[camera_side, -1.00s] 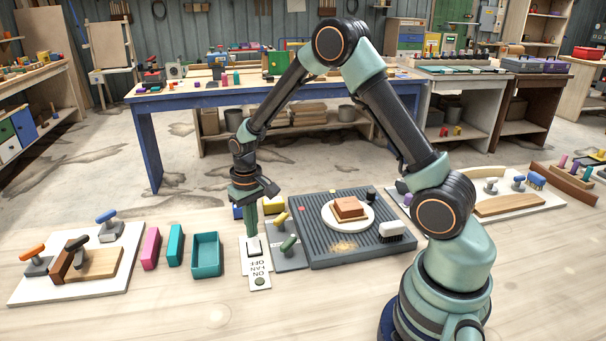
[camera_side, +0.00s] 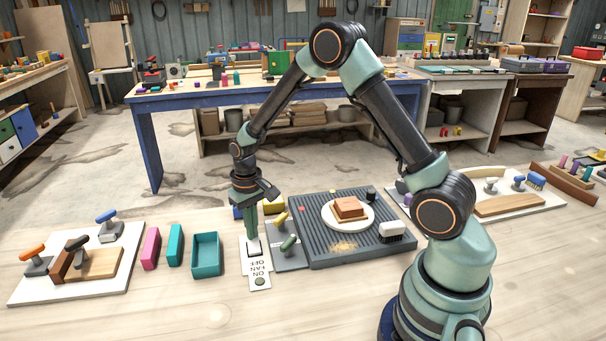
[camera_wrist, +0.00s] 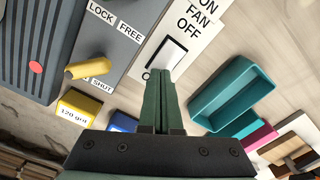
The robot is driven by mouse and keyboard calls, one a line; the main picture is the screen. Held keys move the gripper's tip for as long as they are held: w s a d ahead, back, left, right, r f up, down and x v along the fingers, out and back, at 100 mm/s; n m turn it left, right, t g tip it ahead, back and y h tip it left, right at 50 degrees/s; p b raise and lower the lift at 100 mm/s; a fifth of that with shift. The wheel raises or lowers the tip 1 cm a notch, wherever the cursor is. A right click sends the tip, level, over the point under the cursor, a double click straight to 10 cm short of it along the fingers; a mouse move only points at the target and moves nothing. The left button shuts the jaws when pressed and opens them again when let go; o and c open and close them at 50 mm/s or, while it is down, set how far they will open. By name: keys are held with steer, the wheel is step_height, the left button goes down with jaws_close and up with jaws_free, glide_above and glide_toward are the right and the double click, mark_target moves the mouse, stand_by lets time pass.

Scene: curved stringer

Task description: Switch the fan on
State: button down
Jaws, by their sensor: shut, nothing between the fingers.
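The fan switch is a white rocker (camera_wrist: 173,56) on a white plate marked ON, FAN and OFF (camera_wrist: 195,30) in the wrist view. In the side view the plate (camera_side: 257,270) lies on the bench with a round dark green spot at its near end. My gripper (camera_wrist: 162,78) is shut and empty, pointing down, its fingertips at the lower end of the rocker in the wrist view. In the side view my gripper (camera_side: 253,239) is over the far end of the plate and covers part of the rocker. I cannot tell whether the tips touch it.
The ridged grey board (camera_side: 310,255) with a turntable is farther right. Bare bench lies in front.

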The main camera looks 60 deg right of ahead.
steer(key=shift+f, duration=0.55)
stand_by(0.4)
steer(key=shift+r, duration=3.5)
steer(key=s+a+r+n+t, duration=0.1)
steer(key=s+a+r+t, duration=0.1)
steer(key=s+r, duration=0.5)
steer(key=s+a+r+n+t, duration=0.2)
steer(key=s+r+t, duration=0.1)
steer(key=s+r, duration=0.4)
step_height(320, 180, up, 2)
steer(key=shift+s+a+r+t, duration=0.25)
steer(key=shift+s+a+t, duration=0.05)
steer(key=shift+s+a, duration=0.05)
